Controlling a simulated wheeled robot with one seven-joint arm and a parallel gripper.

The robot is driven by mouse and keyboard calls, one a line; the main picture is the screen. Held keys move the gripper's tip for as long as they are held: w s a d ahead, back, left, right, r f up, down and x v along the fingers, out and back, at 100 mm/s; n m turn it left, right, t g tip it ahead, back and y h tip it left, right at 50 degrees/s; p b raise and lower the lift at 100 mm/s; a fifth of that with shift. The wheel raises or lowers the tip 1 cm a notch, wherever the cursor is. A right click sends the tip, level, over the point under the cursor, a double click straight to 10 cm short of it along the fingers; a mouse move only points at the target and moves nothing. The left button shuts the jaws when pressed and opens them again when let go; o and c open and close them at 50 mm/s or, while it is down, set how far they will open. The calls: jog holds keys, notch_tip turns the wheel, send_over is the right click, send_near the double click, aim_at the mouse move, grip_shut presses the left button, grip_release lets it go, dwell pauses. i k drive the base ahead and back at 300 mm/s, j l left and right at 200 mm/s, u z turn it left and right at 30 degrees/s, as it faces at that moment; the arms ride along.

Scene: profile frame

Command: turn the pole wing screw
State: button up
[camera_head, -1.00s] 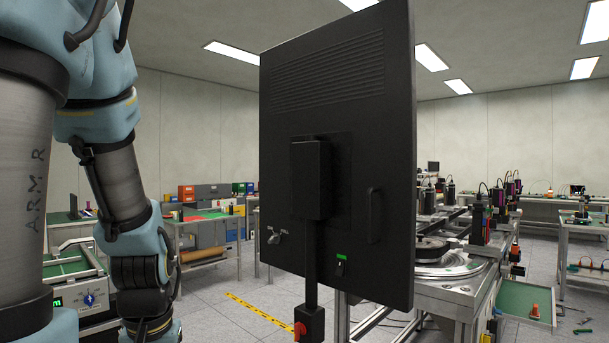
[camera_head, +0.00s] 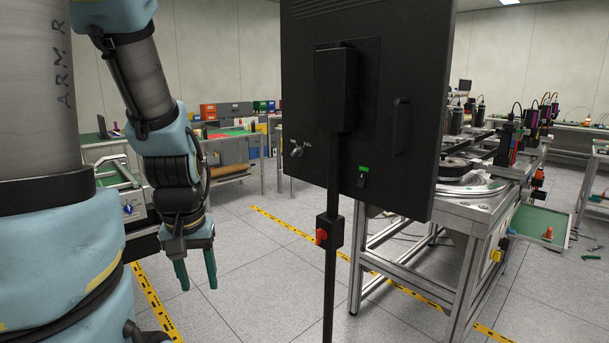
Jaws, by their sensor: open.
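The red wing screw (camera_head: 321,236) sits on the left side of a black clamp block (camera_head: 334,226) on the dark upright pole (camera_head: 330,290). The pole stands below the back of a large black panel (camera_head: 375,60). My gripper (camera_head: 198,278) hangs to the left of the pole with its two green fingers pointing down. It is open and empty, clearly apart from the wing screw, and its tips are lower in the picture than the screw. The screw's exact wing angle is too small to tell.
A metal-framed machine table (camera_head: 470,215) stands behind at right. Benches (camera_head: 235,165) stand at back left. Floor between my gripper and the pole looks clear.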

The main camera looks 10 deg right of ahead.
aim_at(321, 233)
jog(key=l+u, duration=0.2)
jog(key=u, duration=0.15)
jog(key=l+u, duration=0.2)
jog(key=u, duration=0.15)
jog(key=k+l+u, duration=0.1)
jog(key=u, duration=0.3)
